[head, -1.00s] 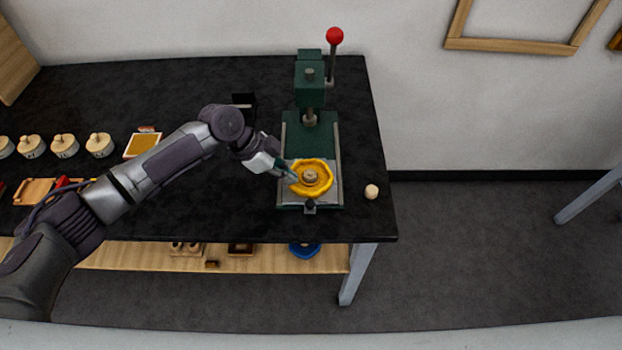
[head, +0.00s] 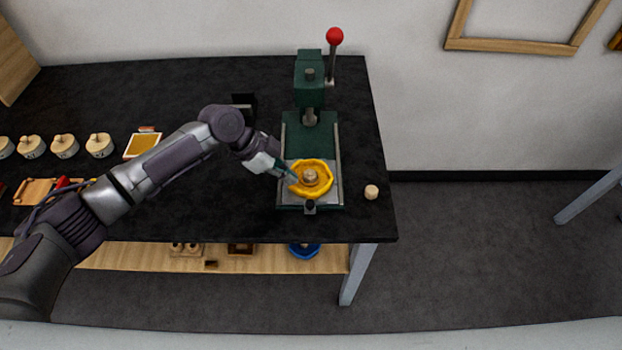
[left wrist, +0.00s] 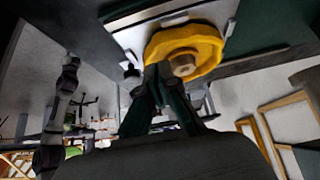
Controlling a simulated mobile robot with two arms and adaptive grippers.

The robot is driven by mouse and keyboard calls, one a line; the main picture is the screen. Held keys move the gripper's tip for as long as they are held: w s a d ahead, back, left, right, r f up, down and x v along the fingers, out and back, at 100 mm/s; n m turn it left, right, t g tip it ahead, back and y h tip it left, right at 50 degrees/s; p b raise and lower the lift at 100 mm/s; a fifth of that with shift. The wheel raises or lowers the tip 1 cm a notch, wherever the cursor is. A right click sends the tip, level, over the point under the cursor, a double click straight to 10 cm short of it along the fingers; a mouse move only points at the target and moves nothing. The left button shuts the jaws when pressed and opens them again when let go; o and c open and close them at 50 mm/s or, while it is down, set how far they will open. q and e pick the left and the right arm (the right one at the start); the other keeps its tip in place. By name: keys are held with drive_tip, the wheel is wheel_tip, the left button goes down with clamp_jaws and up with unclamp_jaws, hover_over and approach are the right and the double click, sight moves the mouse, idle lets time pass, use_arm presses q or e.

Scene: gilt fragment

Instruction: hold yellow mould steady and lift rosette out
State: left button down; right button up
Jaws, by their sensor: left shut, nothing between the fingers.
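The yellow mould (head: 328,188) is a ring with a scalloped edge on the plate of the green press. A small tan round piece, perhaps the rosette (head: 311,176), sits in its middle. In the left wrist view the mould (left wrist: 207,40) is just beyond my fingers, with the tan piece (left wrist: 184,66) inside it. My left gripper (head: 294,178) is shut and empty, its tips at the left rim of the mould; I cannot tell whether they touch it. My left gripper also shows in the left wrist view (left wrist: 161,70). My right gripper is not in view.
The green press (head: 309,88) with a red-knobbed lever stands behind the mould. A small pale knob (head: 371,192) lies near the table's right edge. Several lidded pots (head: 64,146) and a framed yellow tile (head: 142,145) stand at left. The back left of the black table (head: 140,95) is clear.

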use_arm(q)
drive_tip(key=shift+f+b, duration=0.5)
drive_tip(key=shift+f, duration=0.2)
drive_tip(key=shift+s+f, duration=0.15)
drive_tip(key=shift+s, duration=0.05)
idle(1.8)
